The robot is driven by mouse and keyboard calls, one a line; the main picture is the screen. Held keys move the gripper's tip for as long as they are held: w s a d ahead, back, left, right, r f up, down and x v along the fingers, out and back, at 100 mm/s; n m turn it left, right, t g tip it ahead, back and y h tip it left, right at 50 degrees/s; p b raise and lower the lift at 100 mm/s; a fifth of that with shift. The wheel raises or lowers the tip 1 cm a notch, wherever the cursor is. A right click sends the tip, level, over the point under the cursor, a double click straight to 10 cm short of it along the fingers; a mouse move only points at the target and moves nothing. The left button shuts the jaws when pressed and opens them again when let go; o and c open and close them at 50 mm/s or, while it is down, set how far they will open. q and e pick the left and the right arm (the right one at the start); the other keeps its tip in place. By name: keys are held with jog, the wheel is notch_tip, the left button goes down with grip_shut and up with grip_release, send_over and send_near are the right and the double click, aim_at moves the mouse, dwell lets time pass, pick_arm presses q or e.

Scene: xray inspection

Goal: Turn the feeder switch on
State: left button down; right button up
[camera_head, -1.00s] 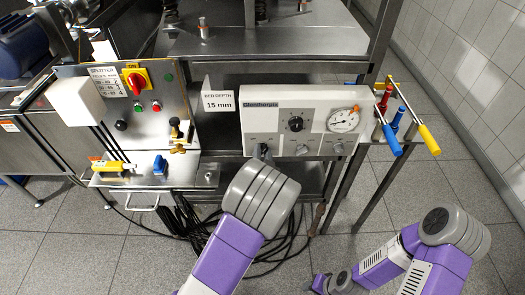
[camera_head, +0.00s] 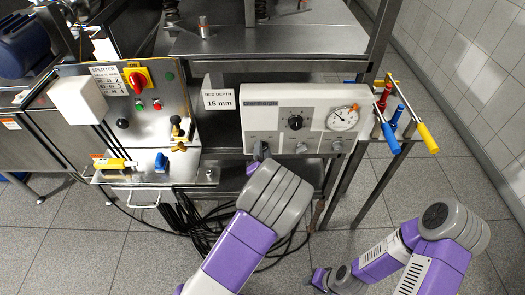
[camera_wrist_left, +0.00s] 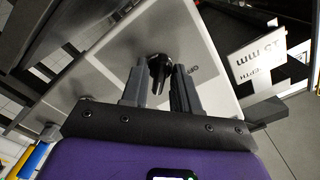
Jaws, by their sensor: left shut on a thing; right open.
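The feeder panel is a pale box labelled Glenthorpe (camera_head: 275,108), with a black dial, a gauge and a row of switches along its lower edge. My left gripper (camera_head: 260,150) is at the leftmost lower switch and mostly covers it in the head view. In the left wrist view, the left gripper (camera_wrist_left: 158,80) has its two grey fingers on either side of a black switch knob (camera_wrist_left: 159,67), closed on it. The knob's exact setting cannot be read. My right gripper (camera_head: 318,279) hangs low near the floor, away from the panel; its fingers are hard to make out.
The splitter panel (camera_head: 150,105) with a red-yellow rotary switch stands left. A "BED DEPTH 15 mm" sign (camera_head: 219,100) is beside the feeder panel. Blue and yellow-handled levers (camera_head: 428,138) stick out at the right. Black cables (camera_head: 190,215) lie below. Floor is clear at lower left.

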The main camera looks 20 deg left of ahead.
pick_arm(q)
jog(key=c, duration=1.2)
grip_release()
jog(key=shift+o, duration=0.2)
jog(key=v, duration=0.7)
jog(key=shift+s, duration=0.3)
jog(key=shift+d, duration=0.1)
